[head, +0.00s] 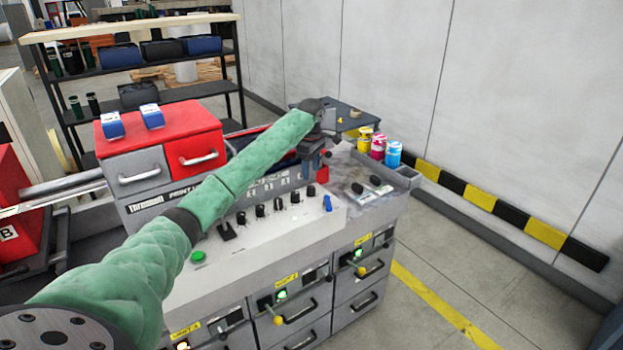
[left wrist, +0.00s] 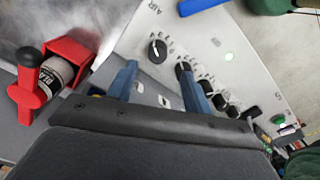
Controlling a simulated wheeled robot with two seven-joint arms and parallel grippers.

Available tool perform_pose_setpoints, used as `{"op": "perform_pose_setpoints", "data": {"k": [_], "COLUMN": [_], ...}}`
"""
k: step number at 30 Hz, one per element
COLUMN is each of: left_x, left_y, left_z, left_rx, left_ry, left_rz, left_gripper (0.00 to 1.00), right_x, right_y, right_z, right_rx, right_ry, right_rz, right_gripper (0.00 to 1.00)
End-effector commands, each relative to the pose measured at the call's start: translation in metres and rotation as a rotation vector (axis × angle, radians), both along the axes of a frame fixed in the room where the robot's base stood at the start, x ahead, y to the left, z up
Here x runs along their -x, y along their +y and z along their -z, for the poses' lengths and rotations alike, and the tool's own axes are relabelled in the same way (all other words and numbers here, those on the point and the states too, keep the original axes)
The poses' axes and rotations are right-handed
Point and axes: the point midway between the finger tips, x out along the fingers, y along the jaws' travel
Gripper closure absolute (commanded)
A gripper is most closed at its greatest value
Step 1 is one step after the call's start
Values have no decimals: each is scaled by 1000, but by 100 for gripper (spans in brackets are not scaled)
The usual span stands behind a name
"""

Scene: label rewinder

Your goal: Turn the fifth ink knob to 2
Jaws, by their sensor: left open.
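A row of black ink knobs runs along the white sloped panel (head: 285,235). The knob at the far end (head: 310,191), fifth from the left, also shows in the left wrist view (left wrist: 157,50) with its pointer and a printed scale around it; the value is too small to read. My left gripper (head: 313,165) hangs above the back of the panel near this knob. In the left wrist view its two blue fingers (left wrist: 157,82) are apart with nothing between them. The fifth knob lies beyond the fingertips, and the fourth knob (left wrist: 183,70) appears close to the right finger. My right gripper is out of view.
A red holder with a bottle (left wrist: 62,72) is left of the fingers. A green button (head: 198,256) is at the near end. Ink cans (head: 378,147) stand on the machine's right. Drawers (head: 357,285) are below.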

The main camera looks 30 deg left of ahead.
Motion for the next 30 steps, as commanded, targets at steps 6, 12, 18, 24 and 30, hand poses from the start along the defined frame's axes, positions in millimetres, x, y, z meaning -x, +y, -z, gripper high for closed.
{"op": "perform_pose_setpoints", "data": {"k": [6, 12, 18, 24, 30], "left_x": [0, 1, 0, 1, 0], "left_y": [0, 0, 0, 0, 0], "left_z": [11, 38, 64, 77, 79], "left_rx": [-1, -1, -1, -1, 0], "left_ry": [3, 4, 2, 1, 0], "left_rz": [0, 1, 1, 0, 1], "left_gripper": [50, 50, 50, 50, 50], "right_x": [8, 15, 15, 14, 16], "right_y": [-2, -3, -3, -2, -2], "right_z": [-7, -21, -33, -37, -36], "right_rx": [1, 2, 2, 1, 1], "right_ry": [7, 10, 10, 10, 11], "right_rz": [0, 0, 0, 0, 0], "right_gripper": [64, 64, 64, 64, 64]}}
